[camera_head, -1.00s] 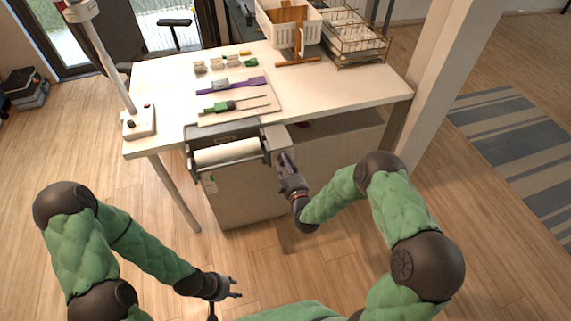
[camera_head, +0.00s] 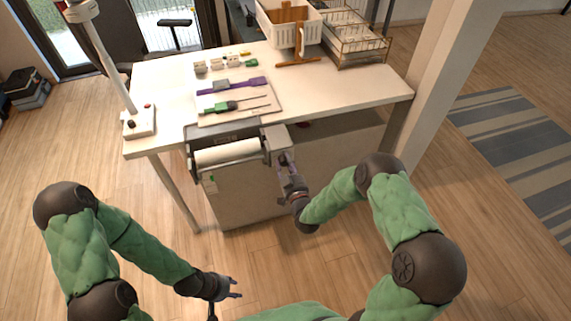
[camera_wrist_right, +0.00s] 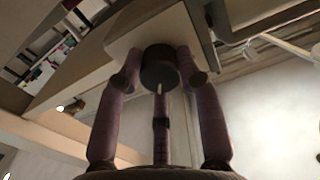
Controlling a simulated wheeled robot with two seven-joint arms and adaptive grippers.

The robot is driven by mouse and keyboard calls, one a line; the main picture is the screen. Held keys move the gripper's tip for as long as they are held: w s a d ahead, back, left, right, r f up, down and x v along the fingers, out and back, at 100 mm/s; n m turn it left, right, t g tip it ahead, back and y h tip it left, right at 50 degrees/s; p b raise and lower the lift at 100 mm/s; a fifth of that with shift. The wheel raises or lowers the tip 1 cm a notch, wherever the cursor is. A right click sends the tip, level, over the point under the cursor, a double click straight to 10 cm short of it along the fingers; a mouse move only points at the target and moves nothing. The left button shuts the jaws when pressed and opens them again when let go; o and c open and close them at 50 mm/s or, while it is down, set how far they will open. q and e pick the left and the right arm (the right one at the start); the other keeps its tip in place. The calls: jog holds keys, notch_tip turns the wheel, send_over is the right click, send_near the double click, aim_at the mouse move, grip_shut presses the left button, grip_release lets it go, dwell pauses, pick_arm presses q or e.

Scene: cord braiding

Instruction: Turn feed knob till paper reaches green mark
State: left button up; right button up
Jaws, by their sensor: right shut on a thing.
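The white paper roll (camera_head: 226,152) sits in a dark-framed feeder on the front edge of the table. A sheet of paper (camera_head: 240,195) hangs down from it. A small green mark (camera_head: 212,178) shows at the left of the feeder, near the top of the sheet. My right gripper (camera_head: 286,160) is at the feeder's right end, at the light side housing (camera_head: 277,138). In the right wrist view its fingers are closed around a dark round feed knob (camera_wrist_right: 160,68). In the head view the gripper hides the knob. My left gripper (camera_head: 236,289) is low, away from the table, with its fingers apart and empty.
The white table (camera_head: 350,95) holds a mat with green and purple tools (camera_head: 235,98), a white basket (camera_head: 285,25) and a wire rack (camera_head: 350,45). A lamp base (camera_head: 139,121) stands at the left corner. A white post (camera_head: 455,75) rises at the right.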

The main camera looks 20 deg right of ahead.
jog(key=m, duration=0.4)
jog(key=shift+s+f+m, duration=0.15)
jog(key=shift+f+m, duration=0.1)
jog(key=shift+m, duration=0.15)
jog(key=m, duration=0.3)
jog(key=shift+a+m, duration=0.1)
jog(key=shift+m, duration=0.2)
jog(key=m, duration=0.8)
jog(key=shift+a, duration=0.1)
jog(key=m, duration=1.3)
jog(key=shift+r, duration=0.1)
